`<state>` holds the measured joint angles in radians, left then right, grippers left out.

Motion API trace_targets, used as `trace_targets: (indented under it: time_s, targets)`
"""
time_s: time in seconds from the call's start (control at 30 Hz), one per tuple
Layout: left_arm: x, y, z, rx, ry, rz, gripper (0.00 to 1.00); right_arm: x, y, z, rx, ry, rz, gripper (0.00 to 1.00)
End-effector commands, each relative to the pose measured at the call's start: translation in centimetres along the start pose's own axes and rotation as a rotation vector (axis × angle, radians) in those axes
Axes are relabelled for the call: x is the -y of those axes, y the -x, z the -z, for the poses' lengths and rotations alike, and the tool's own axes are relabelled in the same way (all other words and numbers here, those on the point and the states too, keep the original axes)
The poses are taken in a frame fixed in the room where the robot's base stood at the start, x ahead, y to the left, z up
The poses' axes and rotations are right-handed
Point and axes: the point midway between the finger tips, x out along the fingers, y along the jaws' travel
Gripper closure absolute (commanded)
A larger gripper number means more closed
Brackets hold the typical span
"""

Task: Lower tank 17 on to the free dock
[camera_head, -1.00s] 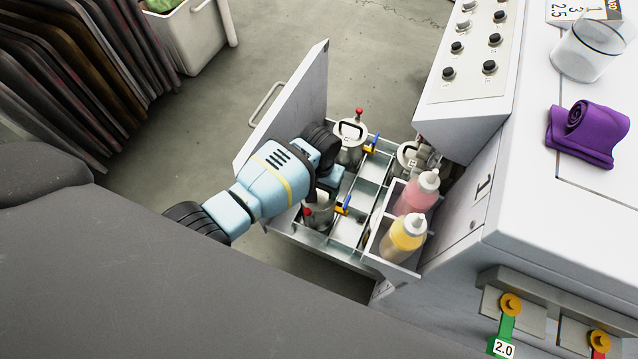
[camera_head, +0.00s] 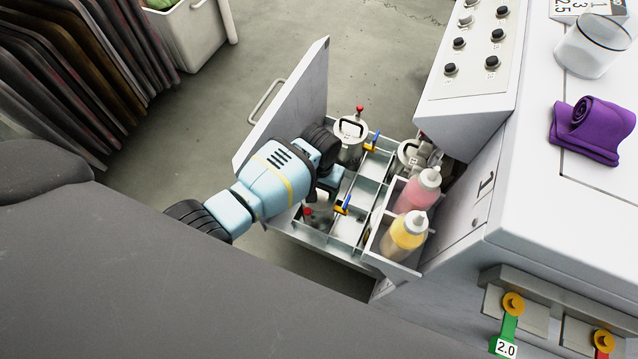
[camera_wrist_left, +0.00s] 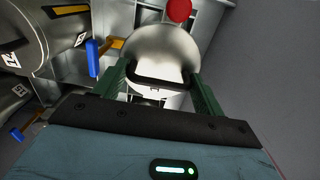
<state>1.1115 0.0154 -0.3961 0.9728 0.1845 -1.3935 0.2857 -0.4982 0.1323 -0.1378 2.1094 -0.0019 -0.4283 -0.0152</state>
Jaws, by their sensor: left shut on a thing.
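My left gripper (camera_head: 324,190) is shut on the handle of a steel tank (camera_head: 321,211) with a red knob. The tank is in the near left part of the open drawer (camera_head: 330,246), beside a blue lever (camera_head: 343,204), partly hidden by my wrist. In the left wrist view, the green fingers (camera_wrist_left: 160,84) are at the black handle of the tank (camera_wrist_left: 165,48), with the red knob beyond. I cannot read its number, nor tell whether its base touches the dock. My right gripper is not in view.
Another steel tank (camera_head: 350,138) stands at the drawer's far end, and one (camera_head: 411,155) stands on the right. Pink (camera_head: 417,192) and yellow (camera_head: 403,238) bottles stand close on the right. The drawer's tall front panel (camera_head: 296,95) rises behind my wrist.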

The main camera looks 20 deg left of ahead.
Motion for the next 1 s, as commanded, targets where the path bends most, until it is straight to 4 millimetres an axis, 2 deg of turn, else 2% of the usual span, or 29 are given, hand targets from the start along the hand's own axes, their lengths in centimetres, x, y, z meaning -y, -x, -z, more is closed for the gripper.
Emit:
trace_targets:
  time_s: [0.17,0.2,0.37,0.73,1.0]
  targets:
    - [-0.1,0.5,0.4,-0.010,0.000,-0.003,1.00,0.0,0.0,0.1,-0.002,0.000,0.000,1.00]
    - [-0.1,0.5,0.4,-0.010,0.000,-0.003,0.26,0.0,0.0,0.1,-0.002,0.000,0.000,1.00]
    - [-0.1,0.3,0.3,-0.006,0.000,-0.001,0.05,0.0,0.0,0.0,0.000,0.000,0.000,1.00]
    - [0.1,-0.1,-0.1,0.004,0.001,0.001,0.04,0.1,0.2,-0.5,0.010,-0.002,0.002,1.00]
    - [0.0,4.5,0.1,-0.005,0.000,-0.001,0.04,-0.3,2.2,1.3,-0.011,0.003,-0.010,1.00]
